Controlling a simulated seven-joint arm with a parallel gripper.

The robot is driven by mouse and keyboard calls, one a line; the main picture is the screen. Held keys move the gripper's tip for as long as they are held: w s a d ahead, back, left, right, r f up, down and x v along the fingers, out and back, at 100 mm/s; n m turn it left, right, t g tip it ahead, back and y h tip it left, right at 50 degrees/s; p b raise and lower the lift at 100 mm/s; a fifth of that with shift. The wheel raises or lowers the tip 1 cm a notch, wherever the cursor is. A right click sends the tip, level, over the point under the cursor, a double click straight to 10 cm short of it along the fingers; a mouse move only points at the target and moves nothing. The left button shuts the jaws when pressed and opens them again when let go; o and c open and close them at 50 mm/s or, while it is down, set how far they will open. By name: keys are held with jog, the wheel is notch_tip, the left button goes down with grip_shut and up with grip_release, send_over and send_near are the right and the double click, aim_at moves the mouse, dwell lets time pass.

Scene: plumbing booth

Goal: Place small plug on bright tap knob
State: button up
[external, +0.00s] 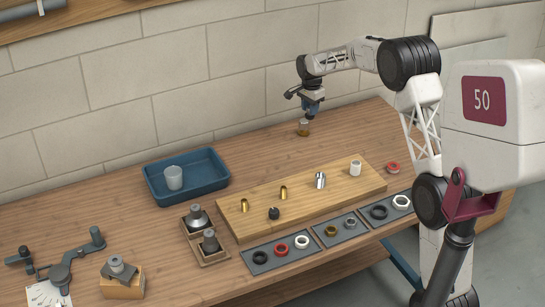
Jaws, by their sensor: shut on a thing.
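My gripper (305,117) is at the back right of the bench, pointing down and shut on a small brownish cylindrical piece (303,129). This may be the small plug; its details are too small to tell. I cannot tell whether it touches the bench top. Two grey knob-like parts stand in a wooden tray left of the board: a brighter one (197,216), possibly the bright tap knob, and a darker one (210,241). My gripper is far to the right of and behind them.
A wooden board (300,215) holds brass, black, chrome and white fittings upright. Rings lie on dark mats (289,262) in front. A blue bin (207,186) holds a white cup. A clamp-like tool (62,275) and a small box (122,291) sit front left. The back bench is clear.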

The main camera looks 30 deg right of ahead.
jog(key=shift+w+d+f, duration=0.1)
jog(key=shift+w, duration=1.1)
jog(key=shift+w+d+f, duration=0.1)
jog(key=shift+w, duration=1.1)
jog(key=shift+f, duration=0.1)
jog(key=shift+f, duration=1.65)
jog(key=shift+f, duration=0.15)
jog(key=o, duration=0.9)
jog(key=shift+o, duration=0.2)
notch_tip(320, 180, up, 12)
jog(key=shift+r, duration=0.2)
